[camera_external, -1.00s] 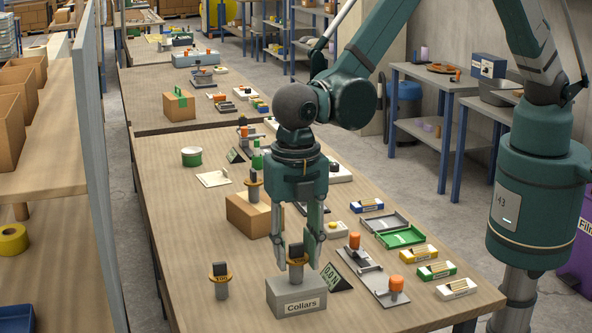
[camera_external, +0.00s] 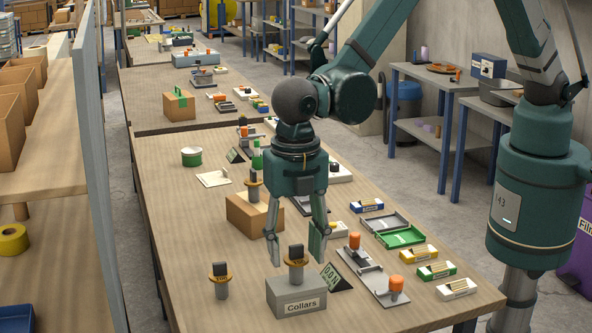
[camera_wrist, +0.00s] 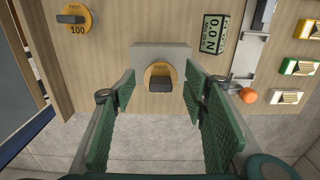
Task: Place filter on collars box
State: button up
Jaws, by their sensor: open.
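The collars box (camera_external: 297,298) is a grey block labelled "Collars" near the front of the table. A filter (camera_external: 296,262), a grey post with an orange collar and dark top, stands upright on it. In the wrist view the filter (camera_wrist: 160,77) is centred ahead of the fingers, on the grey box (camera_wrist: 177,52). In the wrist view my gripper's green pads (camera_wrist: 158,105) are spread wide.
Another filter (camera_external: 220,280) stands on the table to the left, and another (camera_external: 253,187) on a cardboard box (camera_external: 248,216) behind. A tilted display (camera_external: 336,278) stands right of the collars box, close to it. Orange-knobbed plates (camera_external: 390,290) and small boxes lie further right.

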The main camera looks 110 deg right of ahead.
notch_tip(320, 180, up, 11)
dwell(0.6)
dwell(0.6)
jog(key=s+d+r+m+t, duration=0.2)
jog(key=s+d+r+m, duration=0.3)
jog(key=s+r, duration=0.4)
jog(key=s+d+r+m+t, duration=0.1)
jog(key=s+d+r+m, duration=0.2)
jog(key=s+d+r, duration=0.45)
jog(key=s+d+m+t, duration=0.1)
jog(key=s+d+m, duration=0.1)
jog(key=s, duration=0.6)
jog(key=s+d+m+t, duration=0.1)
jog(key=s+m, duration=0.3)
jog(key=s, duration=0.4)
jog(key=s+d+m+t, duration=0.2)
jog(key=s+d+m, duration=0.1)
jog(key=s, duration=0.5)
jog(key=shift+d+m, duration=0.25)
jog(key=shift+m, duration=0.25)
